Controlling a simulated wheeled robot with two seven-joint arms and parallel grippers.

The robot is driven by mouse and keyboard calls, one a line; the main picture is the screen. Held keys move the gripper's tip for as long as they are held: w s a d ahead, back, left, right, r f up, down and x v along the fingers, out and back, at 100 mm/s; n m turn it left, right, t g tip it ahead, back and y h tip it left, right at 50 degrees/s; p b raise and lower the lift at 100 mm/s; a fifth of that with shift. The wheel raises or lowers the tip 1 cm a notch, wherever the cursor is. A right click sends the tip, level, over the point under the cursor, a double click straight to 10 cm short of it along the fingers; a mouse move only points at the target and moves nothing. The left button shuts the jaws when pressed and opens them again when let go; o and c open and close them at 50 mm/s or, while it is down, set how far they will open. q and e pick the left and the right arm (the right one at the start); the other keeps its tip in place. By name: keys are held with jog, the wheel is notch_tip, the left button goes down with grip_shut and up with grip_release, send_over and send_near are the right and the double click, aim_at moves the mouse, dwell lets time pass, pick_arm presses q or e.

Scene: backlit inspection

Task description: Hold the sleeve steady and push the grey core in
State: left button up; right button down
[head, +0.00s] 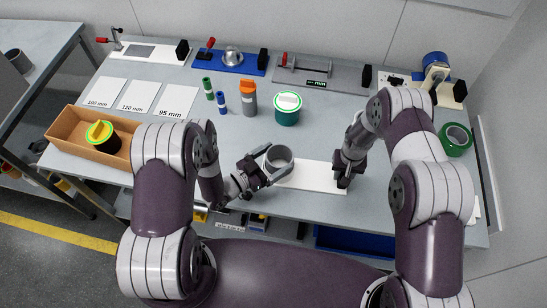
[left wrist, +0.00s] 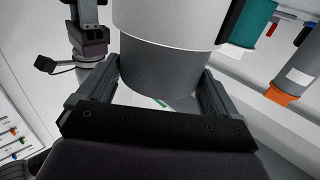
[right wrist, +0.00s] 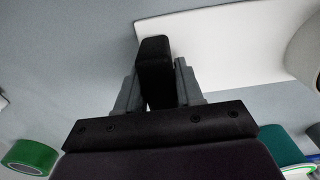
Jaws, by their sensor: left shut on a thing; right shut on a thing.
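The grey core (head: 279,157) is a hollow cylinder, open at the top. My left gripper (head: 262,168) is shut on it from the left. In the left wrist view the core (left wrist: 160,70) sits between the fingers and meets a wider white sleeve (left wrist: 165,22). I cannot tell how deep it sits in the sleeve. A white plate (head: 316,178) lies below, running right. My right gripper (head: 345,174) is shut on a black block at the plate's right end. In the right wrist view the block (right wrist: 154,70) stands upright between the fingers, with the plate behind.
A teal roll (head: 287,110), an orange-capped bottle (head: 249,98) and small green and blue cylinders stand behind. Fixtures line the back edge. A cardboard tray (head: 65,138) is at left, a green tape roll (head: 455,139) at right. The table between plate and fixtures is partly clear.

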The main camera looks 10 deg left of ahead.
pick_arm(q)
jog(key=o, duration=0.9)
jog(key=v, duration=1.2)
jog(key=shift+s, duration=0.1)
jog(key=shift+c, duration=0.4)
